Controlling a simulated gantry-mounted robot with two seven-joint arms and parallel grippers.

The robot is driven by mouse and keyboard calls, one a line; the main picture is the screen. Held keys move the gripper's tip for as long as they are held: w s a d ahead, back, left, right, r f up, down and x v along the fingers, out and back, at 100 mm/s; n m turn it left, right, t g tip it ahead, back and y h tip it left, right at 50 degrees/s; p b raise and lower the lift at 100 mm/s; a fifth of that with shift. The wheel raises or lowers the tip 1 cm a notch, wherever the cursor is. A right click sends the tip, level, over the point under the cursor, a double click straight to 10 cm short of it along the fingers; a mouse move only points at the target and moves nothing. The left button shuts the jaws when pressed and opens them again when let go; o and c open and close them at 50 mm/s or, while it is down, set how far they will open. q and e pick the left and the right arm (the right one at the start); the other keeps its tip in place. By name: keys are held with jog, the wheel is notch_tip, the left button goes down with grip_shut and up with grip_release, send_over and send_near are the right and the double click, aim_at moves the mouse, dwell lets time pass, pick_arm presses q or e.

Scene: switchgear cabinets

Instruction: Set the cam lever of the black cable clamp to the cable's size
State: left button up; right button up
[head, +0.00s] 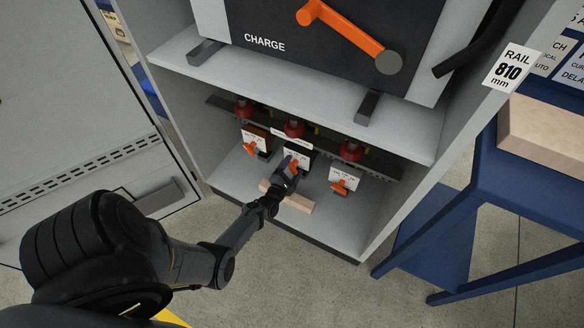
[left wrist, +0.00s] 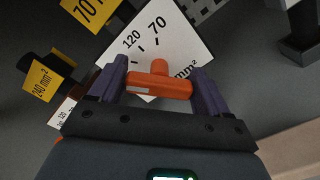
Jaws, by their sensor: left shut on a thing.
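Three cable clamps with orange cam levers stand in a row on the cabinet's lower level. My left gripper (head: 284,180) is at the middle one and partly covers it. In the left wrist view, my left gripper (left wrist: 162,88) has its purple fingers shut on the orange cam lever (left wrist: 158,85), one at each end. Behind the lever is a white scale plate (left wrist: 172,40) reading 120, 70 and mm². The lever lies nearly level across the lower part of the plate. My right gripper is not in view.
Neighbouring orange levers (head: 250,149) and (head: 340,186) sit close on both sides. Yellow tags in the left wrist view read 70 (left wrist: 90,10) and 240 mm² (left wrist: 45,82). A wooden block (head: 298,202) lies just in front. The shelf (head: 400,135) overhangs the clamps.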

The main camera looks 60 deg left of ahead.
pick_arm(q)
jog(key=m, duration=0.3)
jog(key=shift+m, duration=0.4)
jog(key=m, duration=0.3)
jog(key=shift+f+m, duration=0.1)
jog(key=shift+m, duration=0.2)
jog(key=m, duration=0.4)
jog(key=shift+f+m, duration=0.1)
jog(key=shift+m, duration=1.3)
jog(key=o, duration=1)
jog(key=shift+c, duration=0.2)
jog(key=shift+s+p, duration=0.1)
jog(key=shift+p, duration=0.2)
